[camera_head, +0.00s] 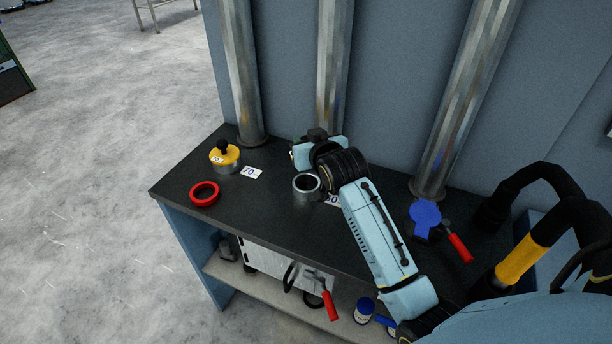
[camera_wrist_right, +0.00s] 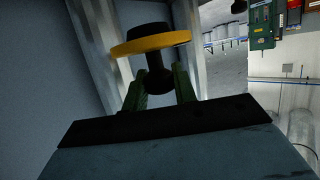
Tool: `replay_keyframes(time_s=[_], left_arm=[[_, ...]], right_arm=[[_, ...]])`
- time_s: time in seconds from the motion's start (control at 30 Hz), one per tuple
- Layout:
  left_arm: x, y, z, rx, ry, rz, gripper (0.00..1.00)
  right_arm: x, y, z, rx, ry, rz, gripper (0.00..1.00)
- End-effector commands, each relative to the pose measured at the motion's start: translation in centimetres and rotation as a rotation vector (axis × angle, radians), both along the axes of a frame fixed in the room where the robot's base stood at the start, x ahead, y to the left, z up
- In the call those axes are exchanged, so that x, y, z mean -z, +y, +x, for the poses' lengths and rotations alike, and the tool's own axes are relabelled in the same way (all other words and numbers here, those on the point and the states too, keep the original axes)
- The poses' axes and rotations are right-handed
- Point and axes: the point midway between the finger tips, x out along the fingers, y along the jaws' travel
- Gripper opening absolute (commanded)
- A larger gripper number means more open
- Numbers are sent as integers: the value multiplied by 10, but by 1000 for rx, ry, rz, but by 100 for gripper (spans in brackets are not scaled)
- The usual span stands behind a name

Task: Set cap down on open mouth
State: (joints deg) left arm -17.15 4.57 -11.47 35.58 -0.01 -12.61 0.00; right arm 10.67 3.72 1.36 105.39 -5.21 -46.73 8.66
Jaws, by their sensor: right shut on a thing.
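My right gripper (camera_head: 312,148) is above the far part of the dark bench, just behind and above a short grey metal pipe stub (camera_head: 307,194) with an open mouth. The wrist view shows the right gripper's fingers (camera_wrist_right: 160,88) shut on the black knob of a yellow cap (camera_wrist_right: 150,43). The yellow disc lies beyond the fingertips, with a black part on its far side. In the head view the held cap is hidden by the gripper and wrist. The cap is apart from the stub. My left gripper is not in view.
A second stub with a yellow, black-knobbed cap (camera_head: 225,156) stands left, near a red ring (camera_head: 205,194). Number cards lie beside both stubs. Tall metal pipes (camera_head: 240,70) rise behind. A blue tool with a red handle (camera_head: 459,248) lies right. Below is a cluttered shelf.

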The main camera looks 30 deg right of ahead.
Motion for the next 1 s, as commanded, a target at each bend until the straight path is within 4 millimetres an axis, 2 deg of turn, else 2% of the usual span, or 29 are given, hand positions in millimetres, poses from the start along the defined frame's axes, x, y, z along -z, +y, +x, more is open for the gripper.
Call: replay_keyframes(time_s=[0.03, 0.1, 0.27, 0.5, 1.0], left_arm=[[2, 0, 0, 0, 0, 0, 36], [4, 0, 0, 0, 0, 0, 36], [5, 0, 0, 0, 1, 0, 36], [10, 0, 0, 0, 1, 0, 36], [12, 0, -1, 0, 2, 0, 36]], right_arm=[[13, 0, 0, 0, 4, 1, 1], [23, 0, 0, -1, 2, 1, 1], [37, 1, 0, -2, -1, 1, 1], [70, 1, 0, -2, 0, 1, 1], [78, 1, 0, -3, -2, 1, 1]])
